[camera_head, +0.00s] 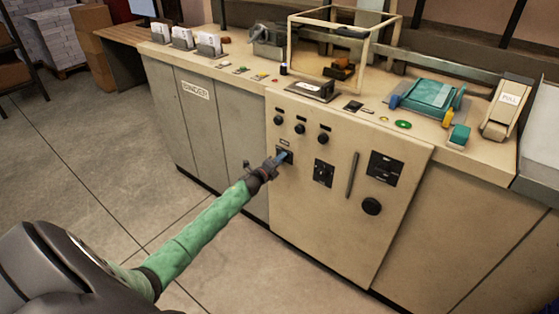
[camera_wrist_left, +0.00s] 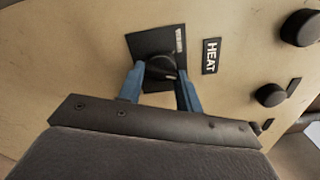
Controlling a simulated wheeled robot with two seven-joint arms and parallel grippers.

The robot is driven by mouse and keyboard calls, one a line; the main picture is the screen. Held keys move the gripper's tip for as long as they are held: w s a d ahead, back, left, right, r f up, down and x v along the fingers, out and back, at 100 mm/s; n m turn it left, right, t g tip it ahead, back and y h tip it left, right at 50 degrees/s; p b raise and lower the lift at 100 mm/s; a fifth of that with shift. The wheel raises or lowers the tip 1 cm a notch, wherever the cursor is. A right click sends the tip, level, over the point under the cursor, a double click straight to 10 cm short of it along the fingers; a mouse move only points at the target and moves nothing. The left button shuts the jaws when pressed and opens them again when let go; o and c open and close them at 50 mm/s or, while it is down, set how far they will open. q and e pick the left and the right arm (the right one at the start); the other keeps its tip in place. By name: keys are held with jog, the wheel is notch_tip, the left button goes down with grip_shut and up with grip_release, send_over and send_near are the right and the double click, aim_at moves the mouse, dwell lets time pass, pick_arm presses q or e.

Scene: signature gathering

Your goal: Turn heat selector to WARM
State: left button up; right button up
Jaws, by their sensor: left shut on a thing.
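The heat selector is a dark knob (camera_wrist_left: 161,67) on a black square plate (camera_wrist_left: 146,43) with small white marks, beside a HEAT label (camera_wrist_left: 210,56) in the left wrist view. The marks are too small to read. My left gripper (camera_wrist_left: 160,84) has its two blue fingers on either side of the knob and is shut on it. In the head view my left gripper (camera_head: 283,157) reaches the plate on the cream machine front (camera_head: 300,200), hiding most of the selector. My right gripper is not in view.
Round black knobs (camera_head: 300,129) sit in a row above the selector. A switch plate (camera_head: 323,173), a vertical handle (camera_head: 352,175) and another black knob (camera_head: 371,206) are to the right. The counter above holds a teal press (camera_head: 430,96) and small items. Floor (camera_head: 60,190) at left is clear.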

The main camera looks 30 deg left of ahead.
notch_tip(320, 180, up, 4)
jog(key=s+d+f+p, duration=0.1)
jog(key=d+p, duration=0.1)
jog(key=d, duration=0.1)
pick_arm(q)
jog(key=n+p, duration=0.1)
jog(key=n, duration=1.1)
jog(key=shift+n, duration=0.3)
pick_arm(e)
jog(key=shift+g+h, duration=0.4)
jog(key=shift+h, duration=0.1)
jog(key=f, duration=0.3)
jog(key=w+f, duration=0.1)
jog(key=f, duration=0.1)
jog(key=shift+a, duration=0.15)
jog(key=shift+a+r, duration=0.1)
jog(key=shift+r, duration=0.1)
pick_arm(q)
jog(key=o, duration=1)
jog(key=shift+a, duration=0.1)
jog(key=shift+r, duration=0.1)
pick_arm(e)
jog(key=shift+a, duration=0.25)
pick_arm(q)
jog(key=shift+s, duration=0.15)
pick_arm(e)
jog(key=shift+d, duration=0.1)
